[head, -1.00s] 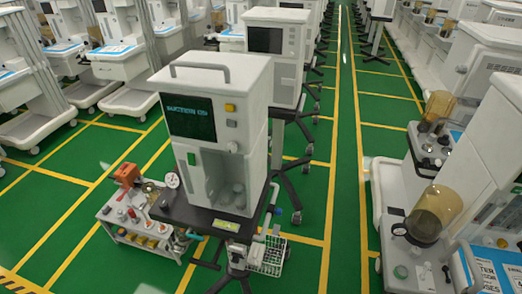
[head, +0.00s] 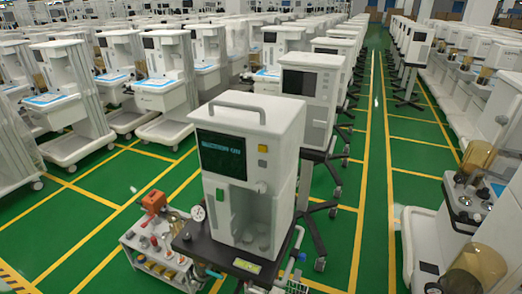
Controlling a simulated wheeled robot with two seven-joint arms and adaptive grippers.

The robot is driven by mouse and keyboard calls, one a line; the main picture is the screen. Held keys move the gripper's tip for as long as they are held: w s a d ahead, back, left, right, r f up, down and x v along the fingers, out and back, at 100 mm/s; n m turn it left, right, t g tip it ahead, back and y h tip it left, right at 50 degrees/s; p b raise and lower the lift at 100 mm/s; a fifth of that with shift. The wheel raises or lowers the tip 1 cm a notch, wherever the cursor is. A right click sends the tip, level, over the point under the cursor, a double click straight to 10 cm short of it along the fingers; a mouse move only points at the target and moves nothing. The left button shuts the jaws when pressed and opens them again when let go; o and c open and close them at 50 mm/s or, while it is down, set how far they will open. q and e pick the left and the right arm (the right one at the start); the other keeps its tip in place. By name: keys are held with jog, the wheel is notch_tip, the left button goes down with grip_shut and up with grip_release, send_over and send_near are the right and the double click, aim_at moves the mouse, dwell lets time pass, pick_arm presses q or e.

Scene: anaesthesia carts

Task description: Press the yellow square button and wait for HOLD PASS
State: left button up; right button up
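The yellow square button (head: 263,148) is on the front face of a white machine (head: 268,122), right of its dark screen (head: 223,155). The screen shows a line of pale cyan text that seems to read "SUCTION ON"; I cannot make out HOLD PASS. A green switch (head: 220,195) is below the screen, and a round knob (head: 262,187) is below the yellow button. Neither of my grippers is in view, and nothing touches the button.
The machine stands on a dark-topped cart. Rows of white carts fill both sides. A green aisle (head: 376,170) with yellow lines runs clear at the right.

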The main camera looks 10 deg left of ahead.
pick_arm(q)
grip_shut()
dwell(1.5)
